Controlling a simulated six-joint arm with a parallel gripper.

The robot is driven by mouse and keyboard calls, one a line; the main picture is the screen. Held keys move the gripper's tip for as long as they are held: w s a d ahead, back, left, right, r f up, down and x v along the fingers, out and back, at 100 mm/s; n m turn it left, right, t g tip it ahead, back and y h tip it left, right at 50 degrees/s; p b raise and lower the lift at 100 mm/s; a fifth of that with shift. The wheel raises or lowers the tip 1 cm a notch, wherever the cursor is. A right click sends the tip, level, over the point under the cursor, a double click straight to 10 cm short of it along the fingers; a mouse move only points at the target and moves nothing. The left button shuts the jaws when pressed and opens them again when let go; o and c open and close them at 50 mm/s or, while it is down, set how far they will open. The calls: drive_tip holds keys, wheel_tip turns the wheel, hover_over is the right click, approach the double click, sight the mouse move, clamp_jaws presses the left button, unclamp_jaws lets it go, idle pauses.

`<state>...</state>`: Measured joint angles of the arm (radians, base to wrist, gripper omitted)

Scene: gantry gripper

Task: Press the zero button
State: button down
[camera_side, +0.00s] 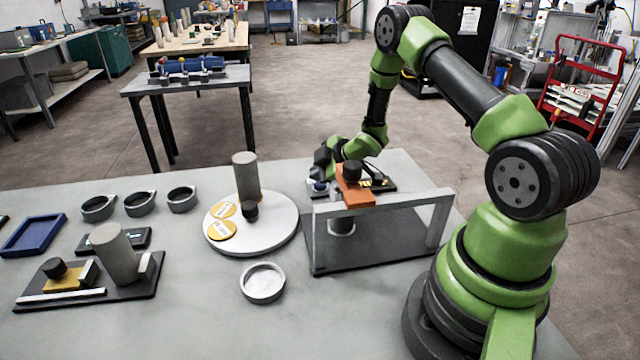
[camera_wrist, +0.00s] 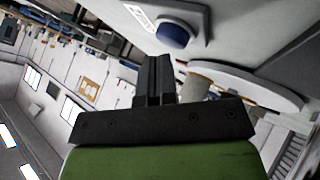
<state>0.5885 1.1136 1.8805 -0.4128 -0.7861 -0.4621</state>
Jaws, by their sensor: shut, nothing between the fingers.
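The blue round button (camera_wrist: 174,35) sits on a light grey box (camera_wrist: 205,15) with a white label beside it in the wrist view; I cannot read the label. The button also shows small in the side view (camera_side: 320,187), behind the gantry's left post. My gripper (camera_side: 321,168) is at the back of the table, just above the button in the side view. In the wrist view the two dark fingers of my gripper (camera_wrist: 155,62) are shut together and empty. Their tips are close to the button; I cannot tell whether they touch it.
A grey gantry frame (camera_side: 385,207) with an orange carriage (camera_side: 354,188) stands in front of my gripper. A white turntable (camera_side: 275,235) with a grey cylinder (camera_side: 246,175) and yellow discs is to its left. A shallow round dish (camera_side: 263,283) lies in front.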

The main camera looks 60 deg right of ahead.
sight(320, 185)
drive_tip(key=shift+f, duration=0.5)
idle(0.4)
drive_tip(key=shift+r, duration=0.9)
drive_tip(key=shift+r, duration=2.55)
